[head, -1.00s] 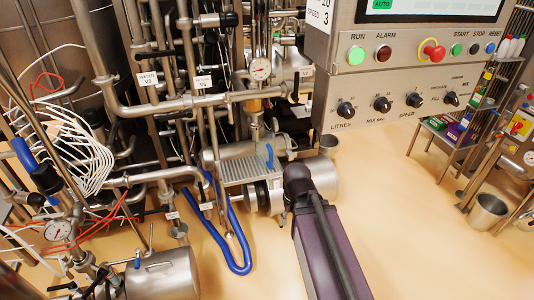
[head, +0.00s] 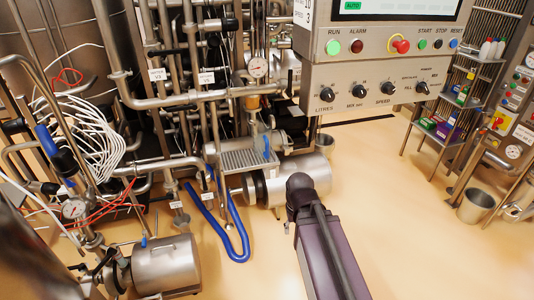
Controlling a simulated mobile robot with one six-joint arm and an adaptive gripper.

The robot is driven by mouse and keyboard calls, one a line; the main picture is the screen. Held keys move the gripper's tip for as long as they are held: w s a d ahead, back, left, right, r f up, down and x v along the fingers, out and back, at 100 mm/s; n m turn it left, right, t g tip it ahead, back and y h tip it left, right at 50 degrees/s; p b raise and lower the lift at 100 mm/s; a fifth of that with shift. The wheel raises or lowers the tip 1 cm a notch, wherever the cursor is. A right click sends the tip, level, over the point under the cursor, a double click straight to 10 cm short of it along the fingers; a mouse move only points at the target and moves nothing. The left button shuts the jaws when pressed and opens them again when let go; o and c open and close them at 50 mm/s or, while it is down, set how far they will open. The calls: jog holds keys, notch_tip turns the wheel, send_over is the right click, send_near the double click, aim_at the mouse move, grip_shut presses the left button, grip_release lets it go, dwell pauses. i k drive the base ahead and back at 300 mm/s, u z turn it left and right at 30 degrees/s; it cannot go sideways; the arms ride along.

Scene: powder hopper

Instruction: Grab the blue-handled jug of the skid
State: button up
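I cannot clearly make out a jug. A small blue upright part (head: 266,147) shows beside a metal grated tray (head: 248,158) on the pipework skid (head: 175,105), in the middle of the head view. It could be a handle or a valve lever; I cannot tell. A thicker blue grip (head: 47,140) with a black end sits among the pipes at the far left. My purple arm reaches up from the bottom, right of centre, to a dark joint in front of a steel cylinder. My gripper is not visible.
A control panel (head: 375,75) overhangs the upper right. A blue hose (head: 239,240) loops onto the floor in front of the skid. A steel tank (head: 165,264) lies at lower left. A shelf rack (head: 455,105) and a bucket (head: 475,206) stand right. Open floor (head: 400,220) lies between.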

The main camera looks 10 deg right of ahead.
aim_at(264, 144)
jog(key=k, duration=0.8)
jog(key=z, duration=0.35)
jog(key=i, duration=2)
jog(key=u, duration=0.6)
